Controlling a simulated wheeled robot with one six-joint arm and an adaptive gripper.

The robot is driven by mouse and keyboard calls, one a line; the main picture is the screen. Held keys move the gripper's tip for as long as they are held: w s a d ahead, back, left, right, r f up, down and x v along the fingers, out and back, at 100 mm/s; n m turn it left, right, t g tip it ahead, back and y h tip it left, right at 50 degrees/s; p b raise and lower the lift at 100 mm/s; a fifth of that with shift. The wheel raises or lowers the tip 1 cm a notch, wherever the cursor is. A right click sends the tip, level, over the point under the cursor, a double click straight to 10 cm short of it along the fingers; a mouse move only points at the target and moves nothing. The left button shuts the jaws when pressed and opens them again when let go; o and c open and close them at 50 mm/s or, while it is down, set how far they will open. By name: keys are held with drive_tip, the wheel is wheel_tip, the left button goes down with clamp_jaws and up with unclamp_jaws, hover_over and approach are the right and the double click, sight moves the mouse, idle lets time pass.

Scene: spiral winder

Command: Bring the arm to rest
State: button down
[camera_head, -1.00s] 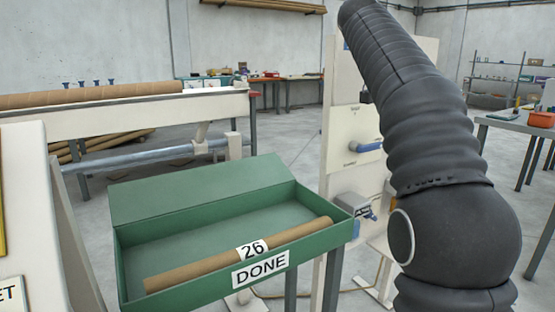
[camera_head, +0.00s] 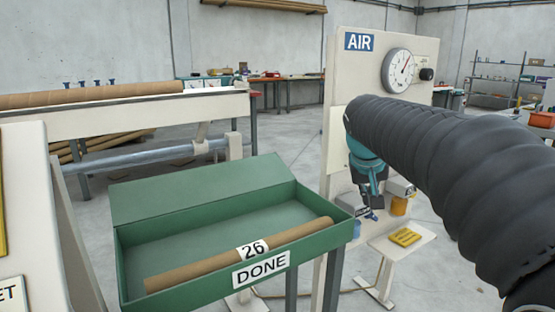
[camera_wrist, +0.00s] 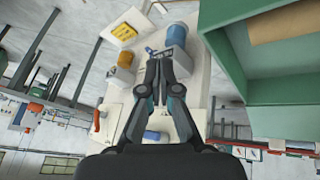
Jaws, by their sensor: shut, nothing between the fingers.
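My arm reaches in from the right in the head view, and my gripper (camera_head: 371,213) hangs at its end, pointing down in front of the white air panel (camera_head: 337,105). In the wrist view my gripper (camera_wrist: 160,60) shows its two fingers together, with nothing between them. The gripper is to the right of the green DONE tray (camera_head: 190,287) and apart from it. A brown cardboard tube (camera_head: 220,262) marked 26 lies in the tray. My arm hides part of the panel.
The panel carries a gauge (camera_head: 398,70). A small white shelf (camera_head: 400,258) with a yellow item (camera_head: 406,237) stands below the gripper. A long tube (camera_head: 90,95) lies on the winder at the left. Shelving (camera_head: 505,80) stands at the back right.

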drive_tip(key=s+a+f+y, duration=0.1)
drive_tip(key=s+f, duration=0.3)
drive_tip(key=s, duration=0.5)
drive_tip(key=s+a+f+y, duration=0.1)
drive_tip(key=s+a+f, duration=0.1)
drive_tip(key=s+f, duration=0.3)
drive_tip(key=s+a+f+n, duration=0.1)
drive_tip(key=s+f, duration=0.3)
drive_tip(key=s, duration=0.9)
drive_tip(key=shift+s+a+f+t+y, duration=0.2)
drive_tip(key=shift+a+t+y, duration=0.1)
drive_tip(key=shift+y, duration=0.1)
